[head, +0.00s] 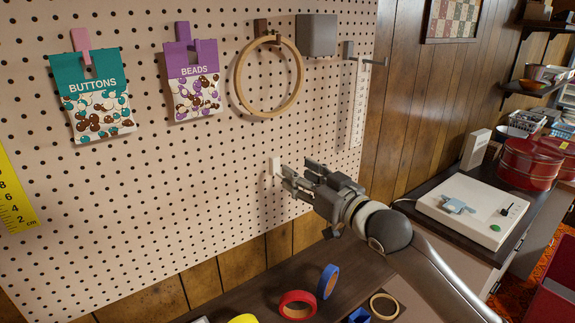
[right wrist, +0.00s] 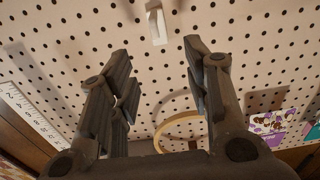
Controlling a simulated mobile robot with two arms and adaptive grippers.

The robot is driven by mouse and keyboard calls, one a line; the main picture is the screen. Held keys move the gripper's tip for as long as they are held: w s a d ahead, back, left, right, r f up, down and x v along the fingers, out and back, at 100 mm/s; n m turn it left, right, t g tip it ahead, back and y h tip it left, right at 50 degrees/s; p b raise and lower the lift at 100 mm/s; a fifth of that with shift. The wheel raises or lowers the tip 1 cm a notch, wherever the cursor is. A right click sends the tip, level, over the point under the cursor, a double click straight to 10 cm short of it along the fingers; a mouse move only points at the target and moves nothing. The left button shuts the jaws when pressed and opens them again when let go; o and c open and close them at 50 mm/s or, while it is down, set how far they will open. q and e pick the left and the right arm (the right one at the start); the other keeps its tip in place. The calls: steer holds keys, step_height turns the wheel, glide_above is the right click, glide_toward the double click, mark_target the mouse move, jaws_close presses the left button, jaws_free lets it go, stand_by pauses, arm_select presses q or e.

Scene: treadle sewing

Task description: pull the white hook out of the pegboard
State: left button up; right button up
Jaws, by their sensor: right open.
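The white hook (head: 275,167) is a small white piece on the lower right part of the pegboard (head: 120,200). In the right wrist view the hook (right wrist: 157,24) stands at top centre with its base against the board. My right gripper (head: 297,168) is open and empty just right of the hook in the head view. In the right wrist view its two fingers (right wrist: 157,50) are spread wide, with the hook ahead of and roughly midway between their tips. The fingers do not appear to touch it. My left gripper is not in view.
Above hang a wooden hoop (head: 238,75), a beads packet (head: 194,95), a buttons packet (head: 92,105) and a white ruler (head: 358,105). The board around the hook is bare.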

mark_target(277, 161)
steer(key=p+x, duration=0.2)
steer(key=x, duration=0.6)
steer(key=shift+w+a, duration=0.1)
steer(key=shift+a, duration=0.05)
steer(key=shift+c, duration=0.2)
jaws_close()
steer(key=shift+f, duration=0.15)
stand_by(0.7)
steer(key=shift+s+d, duration=0.3)
steer(key=shift+s, duration=0.05)
steer(key=shift+s+d+p, duration=0.25)
steer(key=shift+s+p, duration=0.1)
steer(key=shift+p, duration=0.05)
steer(key=shift+s+d+p, duration=0.3)
steer(key=shift+s+p, duration=0.05)
steer(key=shift+s, duration=0.05)
stand_by(0.5)
